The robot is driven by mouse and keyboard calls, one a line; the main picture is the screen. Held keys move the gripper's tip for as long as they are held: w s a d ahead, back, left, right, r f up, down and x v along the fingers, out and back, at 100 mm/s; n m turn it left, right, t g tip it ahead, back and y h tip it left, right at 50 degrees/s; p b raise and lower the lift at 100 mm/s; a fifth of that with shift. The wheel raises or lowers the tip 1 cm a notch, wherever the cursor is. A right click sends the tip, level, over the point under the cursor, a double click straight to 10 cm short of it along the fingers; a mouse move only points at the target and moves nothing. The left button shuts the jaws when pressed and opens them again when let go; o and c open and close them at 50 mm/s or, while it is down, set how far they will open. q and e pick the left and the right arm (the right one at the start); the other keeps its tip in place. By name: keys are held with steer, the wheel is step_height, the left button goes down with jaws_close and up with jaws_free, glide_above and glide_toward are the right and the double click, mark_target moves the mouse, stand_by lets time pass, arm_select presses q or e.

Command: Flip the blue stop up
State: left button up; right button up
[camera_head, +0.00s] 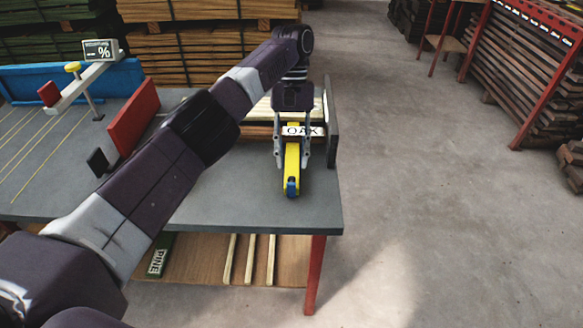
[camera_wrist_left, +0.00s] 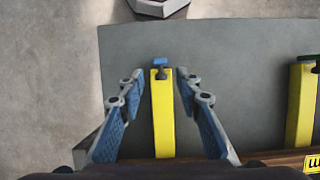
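A yellow bar (camera_head: 291,160) lies on the grey table with a small blue piece (camera_head: 291,187) at its near end. In the left wrist view the blue piece (camera_wrist_left: 160,61) shows at the far tip of the yellow bar (camera_wrist_left: 162,115), by a dark knob. My left gripper (camera_head: 291,165) points down over the bar. Its two fingers (camera_wrist_left: 158,95) are spread, one on each side of the bar, with gaps to it. The blue piece lies beyond the fingertips in the wrist view. My right gripper is in neither view.
The grey table (camera_head: 250,205) ends just right of the bar at a dark upright panel (camera_head: 332,120). Boards labelled OAK lie behind the gripper. A second yellow bar (camera_wrist_left: 302,105) stands to the right in the wrist view. A red block (camera_head: 133,115) stands left.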

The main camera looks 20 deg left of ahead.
arm_select(q)
steer(key=shift+r, duration=2.1)
steer(key=shift+s, duration=0.1)
